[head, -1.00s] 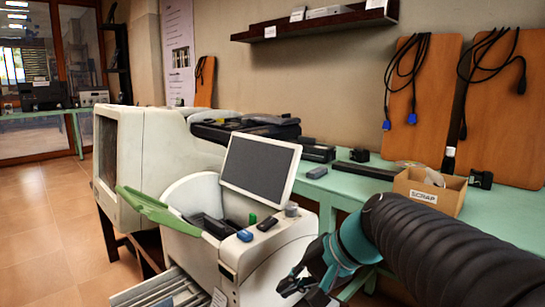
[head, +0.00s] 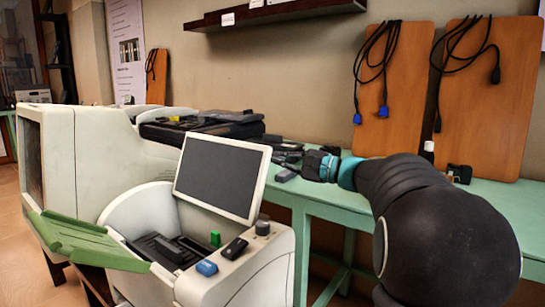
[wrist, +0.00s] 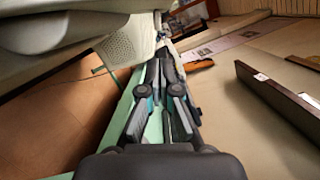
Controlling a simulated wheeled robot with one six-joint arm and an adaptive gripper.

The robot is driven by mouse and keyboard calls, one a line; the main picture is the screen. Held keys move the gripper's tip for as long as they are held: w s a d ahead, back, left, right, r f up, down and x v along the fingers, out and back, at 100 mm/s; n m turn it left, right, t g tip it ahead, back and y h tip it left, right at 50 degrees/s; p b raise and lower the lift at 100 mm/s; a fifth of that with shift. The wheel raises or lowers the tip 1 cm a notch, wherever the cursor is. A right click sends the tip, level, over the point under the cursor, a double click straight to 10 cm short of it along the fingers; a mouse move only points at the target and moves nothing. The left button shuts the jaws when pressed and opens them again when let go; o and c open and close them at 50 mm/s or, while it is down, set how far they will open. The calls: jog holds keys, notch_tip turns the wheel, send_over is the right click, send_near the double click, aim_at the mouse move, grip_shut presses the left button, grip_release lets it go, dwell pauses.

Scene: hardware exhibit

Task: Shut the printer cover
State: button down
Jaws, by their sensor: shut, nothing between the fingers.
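The white printer (head: 268,278), with a tilted grey screen (head: 220,178), stands in the lower middle of the head view. A green flap (head: 85,243), which looks like its cover, sticks out open to the left, and the dark bay (head: 168,250) inside is exposed. My gripper (head: 284,157) is to the right of the screen, over the green bench, apart from the flap. Its fingertips are dark and small there. In the wrist view my gripper (wrist: 162,62) is shut and empty, pointing along the bench. The flap cannot be made out in the wrist view.
The green bench (head: 340,197) runs along the wall, with a black device (head: 200,125) and small dark items. A shelf (head: 285,13) and cabled wooden boards (head: 395,90) are behind.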

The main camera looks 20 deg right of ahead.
jog(key=x, duration=0.7)
jog(key=shift+w+p, duration=0.15)
jog(key=shift+p, duration=0.25)
jog(key=shift+a, duration=0.2)
